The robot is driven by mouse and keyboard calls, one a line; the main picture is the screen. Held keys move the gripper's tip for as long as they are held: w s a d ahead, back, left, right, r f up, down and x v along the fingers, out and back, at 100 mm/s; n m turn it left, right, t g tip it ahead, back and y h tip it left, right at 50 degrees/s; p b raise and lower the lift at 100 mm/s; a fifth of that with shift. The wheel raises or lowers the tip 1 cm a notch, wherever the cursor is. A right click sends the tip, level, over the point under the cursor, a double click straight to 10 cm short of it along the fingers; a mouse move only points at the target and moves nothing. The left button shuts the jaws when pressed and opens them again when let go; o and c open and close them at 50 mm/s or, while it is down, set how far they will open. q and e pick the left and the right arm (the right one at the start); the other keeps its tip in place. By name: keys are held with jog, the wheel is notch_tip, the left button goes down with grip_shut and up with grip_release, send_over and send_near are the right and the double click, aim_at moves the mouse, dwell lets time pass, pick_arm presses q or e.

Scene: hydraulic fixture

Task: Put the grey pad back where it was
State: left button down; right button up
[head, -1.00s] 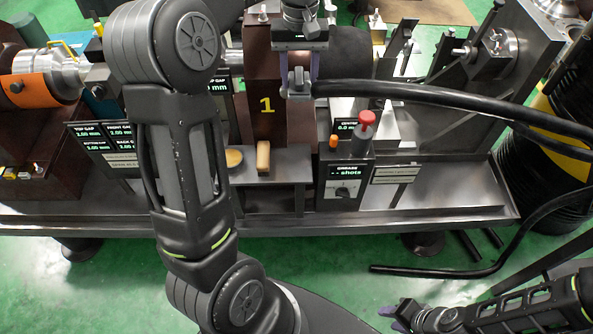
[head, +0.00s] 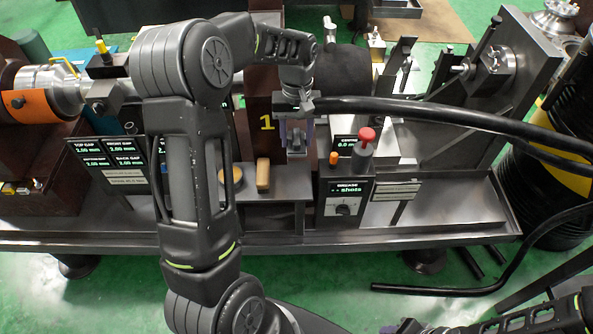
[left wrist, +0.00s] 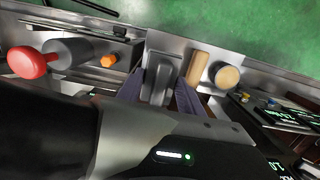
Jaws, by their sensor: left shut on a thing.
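My left gripper (head: 296,138) points down in front of the brown block marked 1 (head: 266,122). It is shut on the grey pad (left wrist: 161,76), which shows between the two purple-grey fingers in the left wrist view. In the head view the pad (head: 297,151) is small and partly hidden by the fingers. A small grey shelf (head: 285,190) lies below and to the left, bearing a tan block (head: 263,174) and a round tan-topped piece (head: 231,176) partly behind my arm. My right gripper (head: 402,327) is cut off at the bottom edge.
A grease box (head: 343,197) with a dial stands right of the shelf. A red-topped grey cylinder (head: 364,148) and an orange cap (head: 334,158) stand there. A thick black hose (head: 430,107) runs right from near my gripper. A gap display (head: 108,160) stands left.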

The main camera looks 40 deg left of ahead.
pick_arm(q)
send_over(297, 179)
notch_tip(297, 179, down, 10)
jog(key=shift+w+a+f, duration=0.1)
jog(key=shift+a, duration=0.05)
jog(key=shift+f+p, duration=0.35)
jog(key=shift+f, duration=1.7)
jog(key=shift+f, duration=0.2)
jog(key=c, duration=0.7)
grip_release()
jog(key=shift+c, duration=0.2)
jog(key=shift+r, duration=0.1)
jog(key=r, duration=1.2)
jog(key=shift+w+a+r+b, duration=0.1)
jog(key=shift+w+a+b, duration=0.05)
jog(key=shift+w+b, duration=0.15)
